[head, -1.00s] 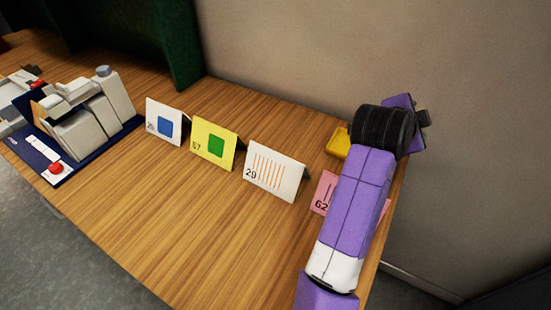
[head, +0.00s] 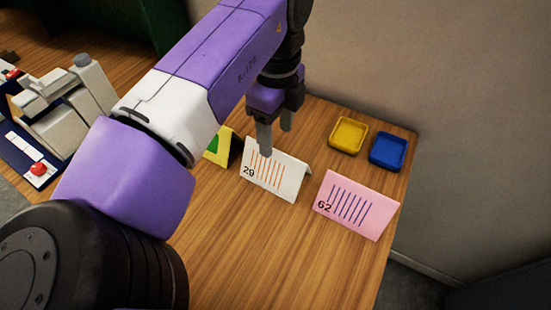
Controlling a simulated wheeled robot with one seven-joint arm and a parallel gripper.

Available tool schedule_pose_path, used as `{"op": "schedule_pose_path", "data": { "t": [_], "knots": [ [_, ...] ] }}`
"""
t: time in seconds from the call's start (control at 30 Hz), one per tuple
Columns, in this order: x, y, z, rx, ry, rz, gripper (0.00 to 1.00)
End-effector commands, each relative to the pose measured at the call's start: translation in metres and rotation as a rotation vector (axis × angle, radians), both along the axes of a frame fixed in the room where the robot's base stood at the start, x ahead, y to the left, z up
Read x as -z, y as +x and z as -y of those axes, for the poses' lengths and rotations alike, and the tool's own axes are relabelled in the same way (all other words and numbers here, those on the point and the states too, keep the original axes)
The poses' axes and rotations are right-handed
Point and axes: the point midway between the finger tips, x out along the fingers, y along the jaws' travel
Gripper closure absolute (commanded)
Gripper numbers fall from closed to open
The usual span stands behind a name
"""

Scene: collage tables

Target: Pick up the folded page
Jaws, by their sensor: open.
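Several folded pages stand like tents in a row on the wooden table. The white page (head: 284,180) is marked 29 and has orange lines. The pink page (head: 357,207) is marked 62 and has dark lines, to the right. The yellow page (head: 227,150) with a green shape is partly hidden by my arm. My gripper (head: 277,142) is open and points down at the white page 29. One finger overlaps the page's front face in the picture and the other is behind its top edge. I cannot tell whether they touch it.
A yellow tray (head: 348,149) and a blue tray (head: 386,165) sit at the back right, near the wall. A grey device on a dark blue base (head: 12,158) stands at the left. The front of the wooden table (head: 270,245) is clear.

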Motion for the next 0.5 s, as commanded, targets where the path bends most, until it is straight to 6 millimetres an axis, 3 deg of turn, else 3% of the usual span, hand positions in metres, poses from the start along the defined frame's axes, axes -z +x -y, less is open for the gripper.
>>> {"op": "schedule_pose_path", "data": {
  "t": [0.5],
  "knots": [
    [0.061, 0.003, -0.001, -0.003, -0.002, 0.001, 0.4]
  ]
}}
